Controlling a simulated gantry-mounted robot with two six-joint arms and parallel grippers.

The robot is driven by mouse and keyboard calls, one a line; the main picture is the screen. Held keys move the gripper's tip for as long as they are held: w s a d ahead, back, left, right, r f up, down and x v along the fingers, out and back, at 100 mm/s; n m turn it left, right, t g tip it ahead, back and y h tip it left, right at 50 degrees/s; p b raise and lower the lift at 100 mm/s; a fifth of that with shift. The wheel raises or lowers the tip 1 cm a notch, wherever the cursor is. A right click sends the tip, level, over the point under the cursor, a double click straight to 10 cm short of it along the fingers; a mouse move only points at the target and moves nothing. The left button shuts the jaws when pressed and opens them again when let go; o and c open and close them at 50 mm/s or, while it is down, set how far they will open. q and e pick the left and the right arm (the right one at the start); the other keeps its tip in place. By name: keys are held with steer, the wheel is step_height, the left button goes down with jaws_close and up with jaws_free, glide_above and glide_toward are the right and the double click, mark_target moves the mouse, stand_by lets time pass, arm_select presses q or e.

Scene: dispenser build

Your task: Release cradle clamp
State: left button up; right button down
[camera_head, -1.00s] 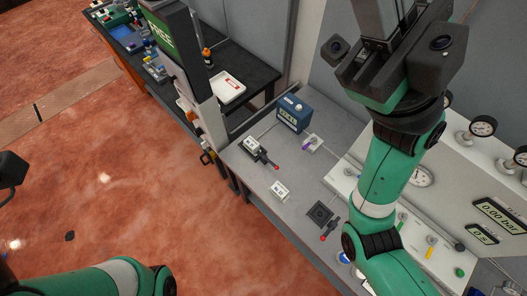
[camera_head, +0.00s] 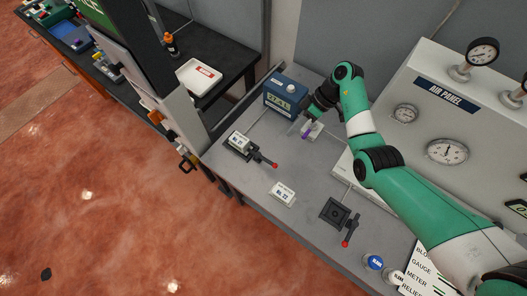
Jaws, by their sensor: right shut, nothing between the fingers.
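A black clamp fixture (camera_head: 238,151) stands at the left of the grey bench, with a white labelled block (camera_head: 239,141) in it. Its lever ends in a red knob (camera_head: 274,165) pointing right and toward the front. A second, empty black square fixture (camera_head: 335,211) stands nearer the front right, with its own red-knobbed lever (camera_head: 345,243). Which one is the cradle is not marked. My right gripper (camera_head: 299,124) is shut and empty, beside the blue box and close to a small white and purple piece (camera_head: 311,131). Contact there cannot be told. My left gripper is out of view.
A blue box with a display (camera_head: 285,97) stands at the bench's back left. A white label plate (camera_head: 282,193) lies between the fixtures. The air panel (camera_head: 440,120) with gauges rises at the right. Bare bench (camera_head: 241,184) lies in front of the left fixture.

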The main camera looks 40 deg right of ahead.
mark_target(262, 158)
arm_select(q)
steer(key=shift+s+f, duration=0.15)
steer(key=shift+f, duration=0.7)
arm_select(e)
steer(key=d, duration=0.1)
steer(key=s+d+f, duration=0.1)
steer(key=d, duration=0.1)
steer(key=shift+s+f+m, duration=0.35)
steer(key=shift+m, duration=0.05)
steer(key=shift+a+f, duration=0.1)
steer(key=b+x, duration=0.4)
steer(key=x, duration=0.6)
steer(key=shift+w+f, duration=0.2)
steer(key=shift+f, duration=0.05)
steer(key=shift+s+a+p, duration=0.15)
steer(key=shift+a+p, duration=0.15)
steer(key=shift+a, duration=0.3)
steer(key=shift+s+a+p, duration=0.15)
steer(key=shift+a+p, duration=0.1)
steer(key=shift+a, duration=0.35)
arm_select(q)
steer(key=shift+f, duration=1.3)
arm_select(e)
steer(key=shift+s+a+f, duration=0.1)
steer(key=shift+a+f, duration=0.05)
steer(key=shift+a, duration=0.4)
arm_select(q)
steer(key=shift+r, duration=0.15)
